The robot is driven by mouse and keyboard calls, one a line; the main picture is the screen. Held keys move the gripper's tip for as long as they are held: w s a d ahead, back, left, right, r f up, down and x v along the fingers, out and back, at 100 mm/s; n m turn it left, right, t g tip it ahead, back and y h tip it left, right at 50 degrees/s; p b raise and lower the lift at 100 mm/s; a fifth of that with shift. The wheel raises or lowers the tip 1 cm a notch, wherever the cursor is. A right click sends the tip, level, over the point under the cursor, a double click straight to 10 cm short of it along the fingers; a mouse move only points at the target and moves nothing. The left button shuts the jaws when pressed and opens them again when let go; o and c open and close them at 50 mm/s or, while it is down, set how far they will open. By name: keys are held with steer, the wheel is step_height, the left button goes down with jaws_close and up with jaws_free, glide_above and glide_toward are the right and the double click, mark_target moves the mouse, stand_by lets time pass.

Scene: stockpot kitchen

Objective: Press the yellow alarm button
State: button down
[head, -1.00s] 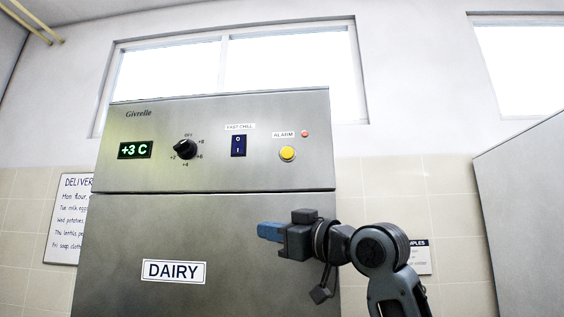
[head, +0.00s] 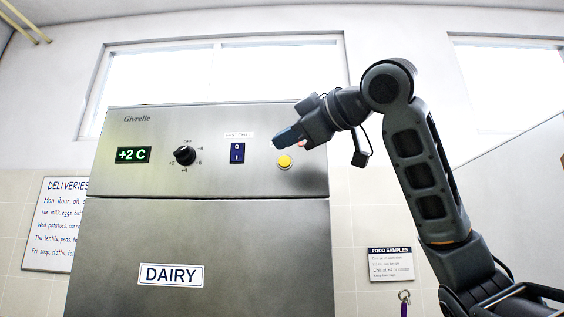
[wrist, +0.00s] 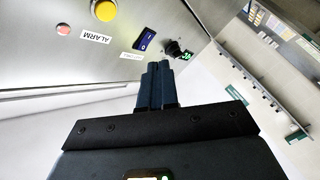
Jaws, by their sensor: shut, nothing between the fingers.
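The yellow alarm button (head: 285,161) sits on the right of the steel fridge's control panel (head: 215,180). It also shows at the top of the wrist view (wrist: 104,10), beside the ALARM label (wrist: 96,37) and a small red lamp (wrist: 63,29). My gripper (head: 279,139) is shut and empty, its blue fingers together. In the head view its tips appear just above the button. In the wrist view the fingertips (wrist: 158,66) are apart from the button, which lies up and to the left of them. In the head view my gripper hides the ALARM label.
Left of the button are the blue fast-chill switch (head: 237,153), a black dial (head: 185,156) and a green display (head: 133,155) reading +2 C. The DAIRY door (head: 110,240) is below. A deliveries board (head: 52,225) and a food samples notice (head: 391,264) hang on the wall.

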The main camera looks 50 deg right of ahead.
steer(key=shift+r, duration=0.1)
stand_by(0.3)
steer(key=shift+w+d+p, duration=0.3)
steer(key=shift+w+d, duration=0.6)
steer(key=shift+d, duration=0.25)
steer(key=shift+w+d+p, duration=0.3)
steer(key=shift+w+d, duration=0.6)
steer(key=shift+d, duration=0.25)
steer(key=shift+w+d+p, duration=0.3)
steer(key=shift+w+d, duration=0.6)
steer(key=shift+d, duration=0.25)
steer(key=shift+w+d, duration=0.25)
steer(key=shift+d, duration=0.1)
steer(key=shift+w+d+p, duration=0.25)
steer(key=shift+d+p, duration=0.05)
steer(key=shift+p, duration=0.1)
stand_by(0.6)
steer(key=shift+s+a, duration=0.55)
steer(key=shift+a, duration=0.1)
steer(key=shift+s+a+b, duration=0.3)
steer(key=shift+s+a, duration=0.5)
steer(key=shift+a, duration=0.2)
steer(key=shift+s+a+b, duration=0.25)
steer(key=shift+s+a, duration=0.5)
steer(key=shift+a, duration=0.2)
